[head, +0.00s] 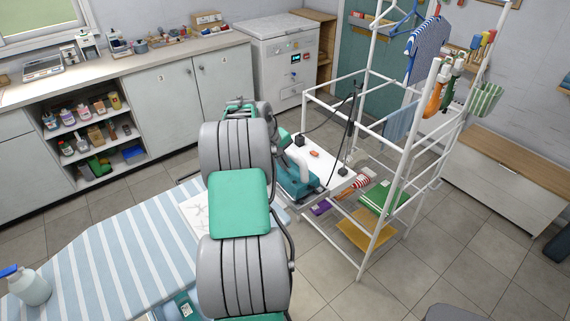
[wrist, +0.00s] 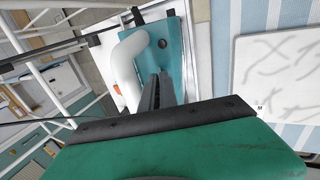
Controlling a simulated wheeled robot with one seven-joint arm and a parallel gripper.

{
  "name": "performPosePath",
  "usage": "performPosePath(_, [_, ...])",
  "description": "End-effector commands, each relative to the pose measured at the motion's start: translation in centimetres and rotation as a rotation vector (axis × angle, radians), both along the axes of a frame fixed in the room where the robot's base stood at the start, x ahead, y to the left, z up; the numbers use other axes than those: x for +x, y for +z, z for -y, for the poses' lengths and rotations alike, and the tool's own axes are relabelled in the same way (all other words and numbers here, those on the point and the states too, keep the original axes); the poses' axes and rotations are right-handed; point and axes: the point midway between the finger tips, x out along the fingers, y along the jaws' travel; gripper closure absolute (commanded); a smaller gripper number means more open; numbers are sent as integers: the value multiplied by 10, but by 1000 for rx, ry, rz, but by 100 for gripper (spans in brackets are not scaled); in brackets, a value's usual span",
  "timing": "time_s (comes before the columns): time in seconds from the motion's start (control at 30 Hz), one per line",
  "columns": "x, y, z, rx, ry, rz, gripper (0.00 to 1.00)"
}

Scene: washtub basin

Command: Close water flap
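A teal iron (head: 294,183) with a white handle (head: 298,158) is on a white board (head: 330,165) in the rack, just right of my arm in the head view. In the wrist view the iron's teal body (wrist: 180,38) shows at top centre, with its curved white handle (wrist: 126,68) to the left and a dark round spot on the body. I cannot make out the water flap clearly. My gripper (wrist: 160,82) points at the iron; its dark fingers are together, with nothing seen between them. The fingertips overlap the teal body in view; contact cannot be told. My arm hides the fingers in the head view.
The white rack (head: 365,215) has posts and rails around the iron, with hanging cloths and bottles. A striped ironing board (head: 105,255) with a spray bottle (head: 30,287) is at lower left. A patterned white sheet (wrist: 285,85) lies on it.

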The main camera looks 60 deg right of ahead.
Motion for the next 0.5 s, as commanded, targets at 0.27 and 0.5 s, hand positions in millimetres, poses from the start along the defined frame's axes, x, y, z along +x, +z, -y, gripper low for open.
performPosePath(0.27, [6, -9, -10, -150, 5, -77, 100])
performPosePath(0.5, [12, -20, -20, -347, 6, -178, 100])
